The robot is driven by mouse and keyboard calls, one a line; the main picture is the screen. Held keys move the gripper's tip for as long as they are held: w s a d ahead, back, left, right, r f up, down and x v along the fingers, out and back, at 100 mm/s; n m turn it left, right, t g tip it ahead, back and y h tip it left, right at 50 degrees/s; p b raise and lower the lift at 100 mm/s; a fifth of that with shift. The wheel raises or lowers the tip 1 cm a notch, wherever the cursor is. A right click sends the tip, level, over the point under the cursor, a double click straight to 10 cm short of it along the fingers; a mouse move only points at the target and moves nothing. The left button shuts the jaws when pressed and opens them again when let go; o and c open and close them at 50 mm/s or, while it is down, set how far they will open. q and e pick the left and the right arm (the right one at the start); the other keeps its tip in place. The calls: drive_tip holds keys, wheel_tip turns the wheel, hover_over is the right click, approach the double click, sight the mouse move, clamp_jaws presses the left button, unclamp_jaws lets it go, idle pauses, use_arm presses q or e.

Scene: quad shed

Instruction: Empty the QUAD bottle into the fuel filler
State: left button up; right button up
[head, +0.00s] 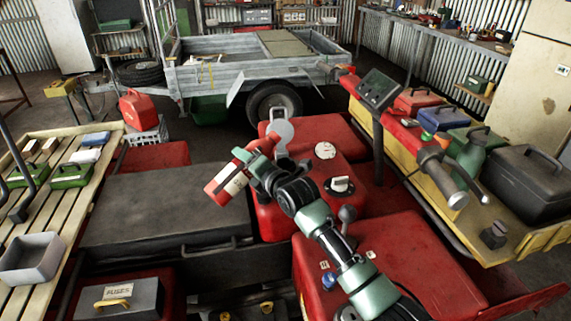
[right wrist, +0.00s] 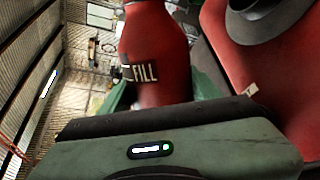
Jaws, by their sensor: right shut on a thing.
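The red bottle (head: 226,184) with a pale label is tilted, its base low at the left and its narrow end up toward the right. My right gripper (head: 254,168) is shut around it; the wrist view also shows the red bottle (right wrist: 158,45), with a FILL mark, between the green fingers. The fuel filler (head: 283,150) stands on the red tank just right of the bottle, with a grey round lid (head: 281,130) raised above it. The bottle's narrow end appears close to the filler; contact cannot be told. My left gripper is not in view.
A white-faced gauge (head: 325,150) and a white-topped knob (head: 340,185) sit on the red bodywork. A slatted bench (head: 70,215) is at left. A grey trailer (head: 225,75) stands behind.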

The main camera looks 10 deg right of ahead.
sight(256, 143)
drive_tip(key=r+n+p, duration=0.1)
drive_tip(key=r+n, duration=0.1)
drive_tip(key=w+d+r+n+t+p, duration=0.1)
drive_tip(key=r+n+p, duration=0.1)
drive_tip(key=d+r+n+h+p, duration=0.1)
drive_tip(key=r, duration=0.1)
drive_tip(key=shift+w+r+n+t+p, duration=0.15)
drive_tip(key=shift+r+n+t+p, duration=0.05)
drive_tip(key=shift+n+t+p, duration=0.2)
drive_tip(key=shift+f+n+b, duration=0.2)
drive_tip(key=shift+n+b, duration=0.15)
drive_tip(key=shift+n, duration=0.15)
drive_tip(key=shift+w+d+n+t+h+b, duration=0.1)
drive_tip(key=shift+n+t+h+b, duration=0.25)
drive_tip(key=shift+n, duration=0.65)
drive_tip(key=shift+w+d+f+n+t+b, duration=0.15)
drive_tip(key=shift+n+t+b, duration=0.3)
drive_tip(key=shift+n, duration=0.45)
